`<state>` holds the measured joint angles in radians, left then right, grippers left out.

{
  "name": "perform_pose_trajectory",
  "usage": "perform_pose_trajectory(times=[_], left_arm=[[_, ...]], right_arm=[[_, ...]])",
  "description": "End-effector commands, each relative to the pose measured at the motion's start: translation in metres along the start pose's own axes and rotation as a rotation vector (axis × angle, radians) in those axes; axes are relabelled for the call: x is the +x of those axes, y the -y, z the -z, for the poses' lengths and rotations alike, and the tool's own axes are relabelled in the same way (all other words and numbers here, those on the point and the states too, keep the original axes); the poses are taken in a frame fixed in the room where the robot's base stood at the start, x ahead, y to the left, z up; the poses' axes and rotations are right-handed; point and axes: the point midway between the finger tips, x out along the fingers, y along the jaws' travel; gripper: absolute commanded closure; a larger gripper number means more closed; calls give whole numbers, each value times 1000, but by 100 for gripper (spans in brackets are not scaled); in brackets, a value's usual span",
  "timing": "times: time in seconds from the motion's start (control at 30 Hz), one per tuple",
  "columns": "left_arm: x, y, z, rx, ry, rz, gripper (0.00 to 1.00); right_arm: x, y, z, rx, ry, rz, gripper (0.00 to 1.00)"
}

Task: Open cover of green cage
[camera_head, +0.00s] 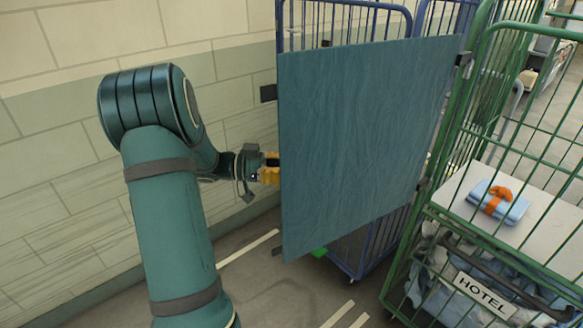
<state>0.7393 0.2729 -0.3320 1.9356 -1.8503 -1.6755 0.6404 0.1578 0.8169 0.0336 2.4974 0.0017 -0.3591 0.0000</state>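The cover is a large flat blue-teal panel (365,140) standing upright in the middle of the view. Its right edge is beside the green cage (478,40), with dark fittings between them. It stands out to the left of that cage, in front of a blue cage. My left gripper (270,170), with yellow fingertips, is at the panel's left edge, about mid-height. The fingertips are partly hidden against the edge, so I cannot tell whether they grip it. My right gripper is not in view.
The green cage holds a white shelf (545,222) with folded blue cloth (511,210) tied in orange, and a bag marked HOTEL (484,296) below. The blue cage (345,17) stands behind the panel. A tiled wall (50,200) is at left.

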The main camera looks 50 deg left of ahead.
Motion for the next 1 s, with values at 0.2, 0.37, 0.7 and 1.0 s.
perform_pose_trajectory(times=[0.2, 0.37, 0.7, 1.0], left_arm=[[-4, 0, -3, -5, 8, 0, 100], [-5, 0, -3, -5, 7, -1, 100], [-4, 0, -2, -4, 6, -2, 65], [-2, 0, -1, -1, 2, -5, 54]], right_arm=[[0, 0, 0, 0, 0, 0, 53], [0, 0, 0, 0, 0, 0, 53], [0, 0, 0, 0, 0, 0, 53], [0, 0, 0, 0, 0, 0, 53]])
